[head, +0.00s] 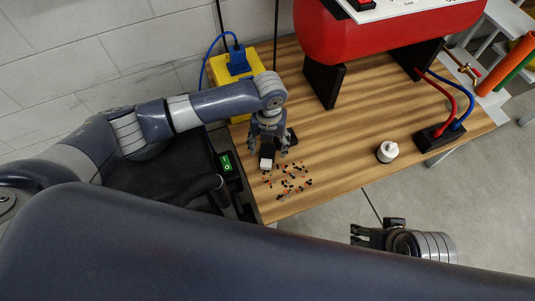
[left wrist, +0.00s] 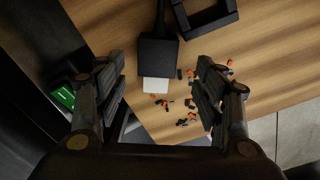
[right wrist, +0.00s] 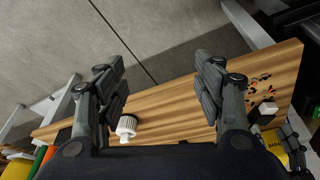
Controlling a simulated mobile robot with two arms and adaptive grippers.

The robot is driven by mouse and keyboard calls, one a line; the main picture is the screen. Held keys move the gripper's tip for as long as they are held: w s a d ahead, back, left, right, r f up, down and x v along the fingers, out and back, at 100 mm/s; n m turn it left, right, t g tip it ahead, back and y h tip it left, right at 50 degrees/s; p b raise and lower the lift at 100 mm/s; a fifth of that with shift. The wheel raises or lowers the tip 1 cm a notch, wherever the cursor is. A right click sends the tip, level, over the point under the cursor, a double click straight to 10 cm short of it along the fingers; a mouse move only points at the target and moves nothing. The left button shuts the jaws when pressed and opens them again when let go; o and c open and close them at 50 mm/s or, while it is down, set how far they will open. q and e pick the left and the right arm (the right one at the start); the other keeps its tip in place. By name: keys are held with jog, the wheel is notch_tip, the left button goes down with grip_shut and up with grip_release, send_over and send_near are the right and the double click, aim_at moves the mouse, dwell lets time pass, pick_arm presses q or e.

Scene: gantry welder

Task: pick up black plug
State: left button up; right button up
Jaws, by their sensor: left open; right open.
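The black plug (head: 267,150) lies on the wooden table near its left front corner, with a white end toward the front edge. In the left wrist view the plug (left wrist: 158,58) is a black block with a cable running upward and the white end below. My left gripper (head: 269,146) is open above it. In that view the plug appears between the two fingers (left wrist: 160,75), with a gap on both sides; I cannot tell the height. My right gripper (head: 358,236) is open and empty off the table's front edge; its fingers (right wrist: 160,70) have nothing between them.
Small orange and black bits (head: 289,182) lie beside the plug. A black frame (left wrist: 205,15) stands beyond it. A white round knob-like part (head: 387,151), a black socket block (head: 440,136) with red and blue cables, and a red machine (head: 385,40) occupy the right and back.

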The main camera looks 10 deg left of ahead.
aim_at(267, 152)
pick_arm(q)
jog(key=f+b, duration=0.1)
jog(key=f, duration=0.3)
jog(key=shift+a+f+b, duration=0.2)
jog(key=shift+f+b, duration=0.1)
jog(key=shift+b, duration=0.1)
jog(key=shift+f, duration=0.25)
pick_arm(e)
jog(key=shift+w+a+f+t, duration=0.15)
jog(key=shift+w+f+t, duration=0.15)
jog(key=shift+w+f, duration=0.35)
pick_arm(q)
jog(key=shift+r, duration=0.1)
jog(key=c, duration=1.3)
pick_arm(e)
jog(key=shift+s+f, duration=0.1)
